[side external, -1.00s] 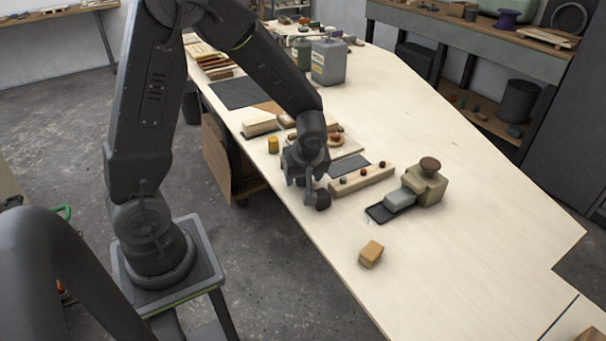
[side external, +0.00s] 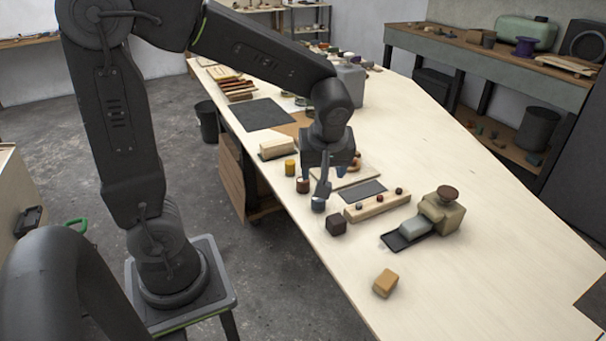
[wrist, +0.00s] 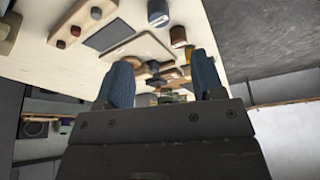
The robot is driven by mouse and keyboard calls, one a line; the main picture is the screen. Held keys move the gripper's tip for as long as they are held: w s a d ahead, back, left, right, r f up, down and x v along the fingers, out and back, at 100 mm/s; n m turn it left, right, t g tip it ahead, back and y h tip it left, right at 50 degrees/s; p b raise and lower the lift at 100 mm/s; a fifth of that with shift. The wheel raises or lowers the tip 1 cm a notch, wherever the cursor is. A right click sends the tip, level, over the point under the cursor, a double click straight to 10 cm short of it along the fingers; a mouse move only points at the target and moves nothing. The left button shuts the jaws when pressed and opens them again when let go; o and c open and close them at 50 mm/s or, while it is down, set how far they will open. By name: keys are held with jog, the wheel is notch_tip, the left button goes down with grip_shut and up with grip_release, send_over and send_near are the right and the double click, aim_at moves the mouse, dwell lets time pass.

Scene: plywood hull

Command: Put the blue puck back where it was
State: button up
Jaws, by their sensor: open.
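A short blue-grey cylinder (side external: 318,204), the only blue puck-like thing I can make out, stands on the table near its front edge. It shows at the top of the wrist view (wrist: 158,13). My gripper (side external: 340,178) is open and hangs above the table behind it; one finger overlaps its top edge in the side view. In the wrist view the two blue-grey fingers (wrist: 161,63) stand wide apart with nothing held between them. A pale board (side external: 370,178) with small round pieces lies beyond the gripper, partly hidden by it.
A brown-topped cylinder (side external: 303,185) and a yellow one (side external: 290,168) stand in line with the blue-grey one. A dark block (side external: 336,225), a peg rail (side external: 377,206) and a beige device (side external: 441,212) are nearby. The table's right side is mostly clear.

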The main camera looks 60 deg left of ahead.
jog(key=s+d+r+m+t+h, duration=0.2)
jog(key=s+d+r+m, duration=0.1)
jog(key=s+m, duration=0.3)
jog(key=s+d+r+m+t+h, duration=0.2)
jog(key=s+d+r+m, duration=0.1)
jog(key=s+m, duration=0.2)
jog(key=m, duration=0.2)
jog(key=shift+s+r+m, duration=0.15)
jog(key=shift+s+m, duration=0.15)
jog(key=shift+s, duration=0.1)
jog(key=shift+d, duration=0.1)
